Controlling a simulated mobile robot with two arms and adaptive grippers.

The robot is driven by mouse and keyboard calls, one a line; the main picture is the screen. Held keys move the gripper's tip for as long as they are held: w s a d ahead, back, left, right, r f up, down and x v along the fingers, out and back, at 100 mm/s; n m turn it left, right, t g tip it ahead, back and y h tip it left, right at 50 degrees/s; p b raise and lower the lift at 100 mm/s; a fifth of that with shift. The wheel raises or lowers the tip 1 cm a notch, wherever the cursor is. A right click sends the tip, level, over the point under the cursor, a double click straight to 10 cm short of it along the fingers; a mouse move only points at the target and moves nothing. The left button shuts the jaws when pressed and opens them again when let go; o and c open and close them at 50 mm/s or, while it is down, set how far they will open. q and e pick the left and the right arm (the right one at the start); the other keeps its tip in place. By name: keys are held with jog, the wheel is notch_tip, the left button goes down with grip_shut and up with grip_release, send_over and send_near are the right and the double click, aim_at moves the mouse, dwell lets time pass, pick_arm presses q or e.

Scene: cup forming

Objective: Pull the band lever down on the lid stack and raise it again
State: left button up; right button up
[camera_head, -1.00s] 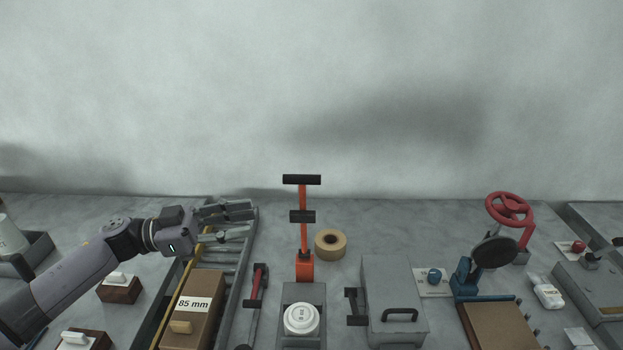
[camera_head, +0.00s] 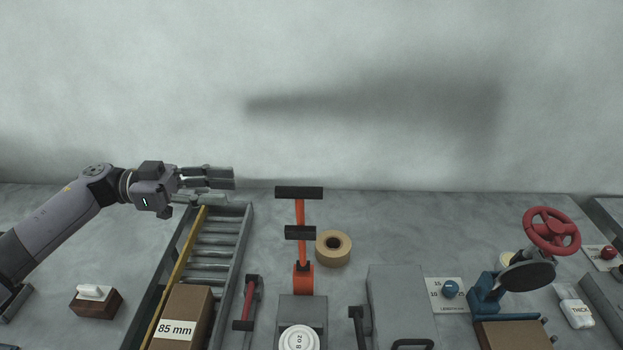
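The band lever is the orange upright post (camera_head: 301,216) with a black crossbar (camera_head: 299,192) at its top and a second black bar lower down. It stands upright from an orange base (camera_head: 303,279) behind a grey block. The lid stack (camera_head: 299,340), with a white round lid marked "8 oz" on top, sits on the grey block in front, cut by the lower picture edge. My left gripper (camera_head: 232,178) is left of the lever's top bar, apart from it, above the roller track. Its fingers point right; their gap is hard to judge. My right gripper is not in view.
A roller track (camera_head: 215,245) with a brown "85 mm" box (camera_head: 183,318) lies at left. A tape roll (camera_head: 333,248) lies right of the orange post. A red handwheel (camera_head: 552,231) stands at right.

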pick_arm(q)
jog(key=p, duration=0.3)
send_near(294, 192)
jog(key=d, duration=0.2)
jog(key=shift+w+d, duration=0.15)
jog(key=shift+d, duration=0.25)
jog(key=d, duration=0.3)
jog(key=d+p, duration=0.1)
jog(key=d, duration=0.2)
jog(key=d+p, duration=0.1)
jog(key=d, duration=0.2)
jog(key=shift+w+f, duration=0.2)
jog(key=shift+f, duration=0.1)
jog(key=shift+d+p, duration=0.3)
jog(key=shift+p, duration=0.05)
jog(key=shift+d, duration=0.15)
jog(key=shift+f, duration=0.1)
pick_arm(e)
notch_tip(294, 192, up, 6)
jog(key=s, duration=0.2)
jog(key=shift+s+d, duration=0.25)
pick_arm(q)
jog(key=shift+c, duration=0.6)
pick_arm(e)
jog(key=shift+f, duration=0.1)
pick_arm(q)
grip_shut()
jog(key=shift+w, duration=0.1)
